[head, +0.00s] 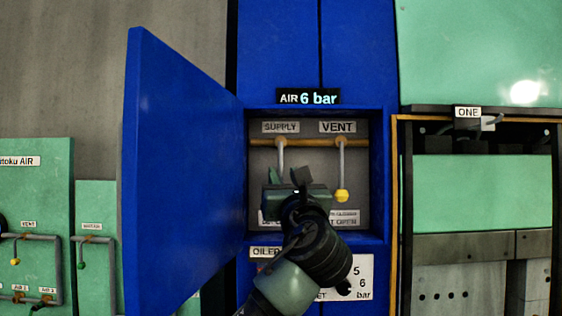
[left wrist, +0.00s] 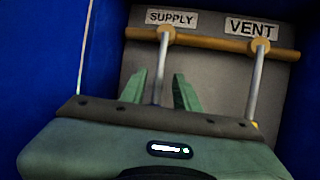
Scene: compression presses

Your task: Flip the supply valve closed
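The supply valve lever (head: 281,157) is a thin grey rod hanging down from a brass pipe under the SUPPLY label, inside the open blue cabinet. It also shows in the left wrist view (left wrist: 162,62). Its lower end is hidden behind my gripper. My left gripper (head: 288,177) is in front of the lever. In the left wrist view, my left gripper's green fingers (left wrist: 160,82) are apart, one on each side of the rod, with gaps visible. Whether they reach its depth is hard to tell. My right gripper is not in view.
The vent lever (head: 342,165), with a yellow knob, hangs just right of the supply lever. The blue cabinet door (head: 180,170) stands open at the left. The display (head: 308,97) reads AIR 6 bar. A green press (head: 480,190) stands at the right.

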